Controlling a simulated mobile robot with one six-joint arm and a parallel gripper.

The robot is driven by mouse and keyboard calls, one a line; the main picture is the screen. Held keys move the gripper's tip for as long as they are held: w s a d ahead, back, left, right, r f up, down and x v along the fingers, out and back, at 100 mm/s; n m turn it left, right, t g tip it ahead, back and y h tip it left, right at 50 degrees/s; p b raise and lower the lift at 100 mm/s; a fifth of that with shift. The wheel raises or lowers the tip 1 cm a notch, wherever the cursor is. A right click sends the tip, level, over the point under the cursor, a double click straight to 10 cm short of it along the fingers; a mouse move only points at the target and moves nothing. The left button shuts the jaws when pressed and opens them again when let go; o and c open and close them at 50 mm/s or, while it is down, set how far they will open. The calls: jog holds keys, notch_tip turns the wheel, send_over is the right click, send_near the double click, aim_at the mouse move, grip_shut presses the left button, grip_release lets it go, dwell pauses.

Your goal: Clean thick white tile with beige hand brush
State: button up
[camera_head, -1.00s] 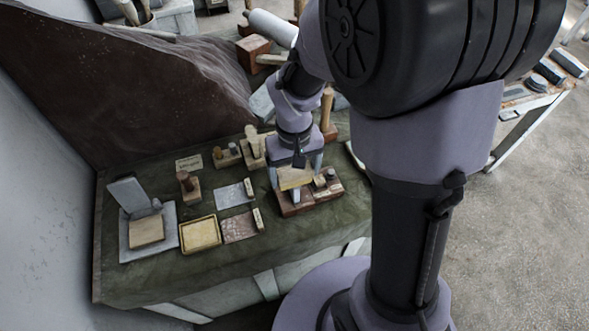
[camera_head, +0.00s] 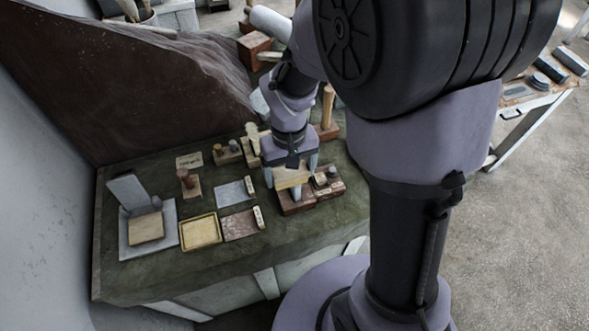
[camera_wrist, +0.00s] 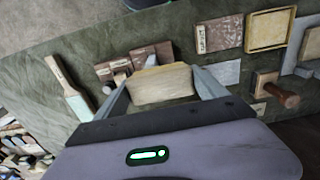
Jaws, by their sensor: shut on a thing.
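My gripper (camera_head: 290,172) is shut on the beige hand brush (camera_head: 292,180), a pale wooden block. In the wrist view the brush (camera_wrist: 160,86) sits between both fingers; its underside is hidden. It is over or just above a reddish-brown stand (camera_head: 297,204); I cannot tell whether they touch. I cannot tell which is the thick white tile.
A yellow-rimmed tray (camera_head: 200,232) lies left of the blotched tile. A grey slab (camera_head: 166,246) bears a wooden block at the far left. A brown-handled stamp-like tool (camera_head: 188,181) stands behind. Green cloth (camera_head: 318,222) is bare at the front right.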

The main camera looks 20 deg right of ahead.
aim_at(304, 167)
jog(key=shift+a+f, duration=0.1)
jog(key=shift+a, duration=0.35)
jog(key=shift+d, duration=2.25)
jog(key=shift+a, duration=2.25)
jog(key=shift+d, duration=2.25)
jog(key=shift+a, duration=0.1)
jog(key=shift+a+r+p, duration=0.65)
jog(key=shift+a+r, duration=0.2)
jog(key=shift+a, duration=0.25)
jog(key=shift+d+f, duration=0.1)
jog(key=shift+f, duration=0.15)
